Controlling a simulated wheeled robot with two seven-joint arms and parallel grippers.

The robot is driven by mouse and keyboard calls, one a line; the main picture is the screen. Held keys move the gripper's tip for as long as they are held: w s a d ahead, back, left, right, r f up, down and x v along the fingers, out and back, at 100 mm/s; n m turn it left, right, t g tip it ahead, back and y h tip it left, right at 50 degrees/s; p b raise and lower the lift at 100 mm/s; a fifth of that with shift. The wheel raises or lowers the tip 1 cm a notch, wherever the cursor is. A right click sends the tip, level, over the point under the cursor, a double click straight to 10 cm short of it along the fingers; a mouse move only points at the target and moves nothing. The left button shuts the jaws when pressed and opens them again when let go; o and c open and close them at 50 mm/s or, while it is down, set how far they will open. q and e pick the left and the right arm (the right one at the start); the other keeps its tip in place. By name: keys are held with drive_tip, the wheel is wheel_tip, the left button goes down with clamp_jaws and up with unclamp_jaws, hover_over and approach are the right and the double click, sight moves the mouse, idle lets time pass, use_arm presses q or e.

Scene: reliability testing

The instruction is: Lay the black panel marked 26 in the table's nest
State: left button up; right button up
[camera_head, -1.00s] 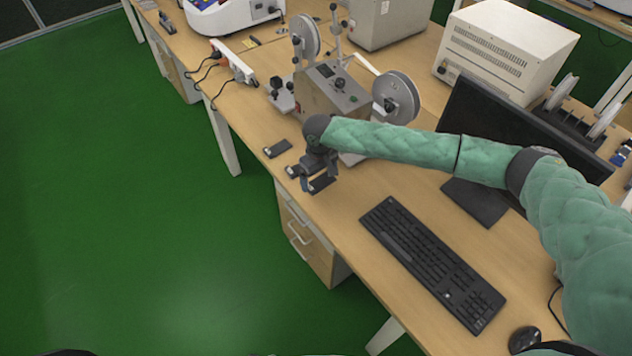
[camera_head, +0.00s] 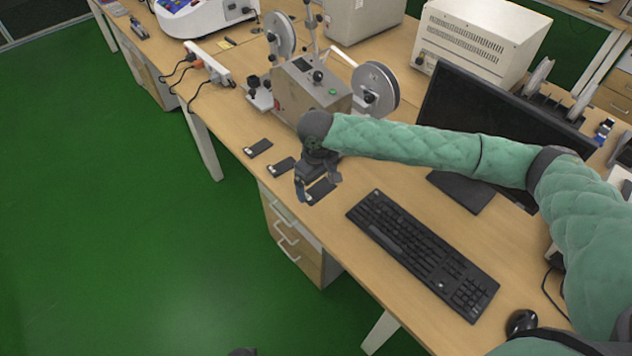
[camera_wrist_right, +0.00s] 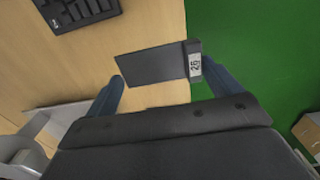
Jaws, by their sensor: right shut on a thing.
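The black panel marked 26 (camera_wrist_right: 150,66) is a flat dark rectangle with a white label reading 26 at one end. My right gripper (camera_wrist_right: 166,82) is shut on it, with a finger at either side, and the label end points towards the green floor. In the head view the panel (camera_head: 321,190) shows under my right gripper (camera_head: 317,186), by the table's front edge. Whether it touches the table (camera_head: 352,186) I cannot tell. I cannot make out the nest clearly; the gripper and panel may cover it. My left gripper is not in view.
Two other small black panels (camera_head: 258,147) (camera_head: 282,166) lie along the front edge, left of my gripper. A keyboard (camera_head: 423,255) lies to the right. A reel machine (camera_head: 312,90) stands behind, and a monitor (camera_head: 490,125) at the back right.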

drive_tip(key=shift+f, duration=0.1)
drive_tip(key=shift+f+b, duration=0.4)
drive_tip(key=shift+f, duration=3.55)
drive_tip(key=shift+r, duration=0.15)
wheel_tip(320, 180, up, 8)
drive_tip(key=shift+f+p, duration=0.1)
drive_tip(key=shift+p, duration=0.3)
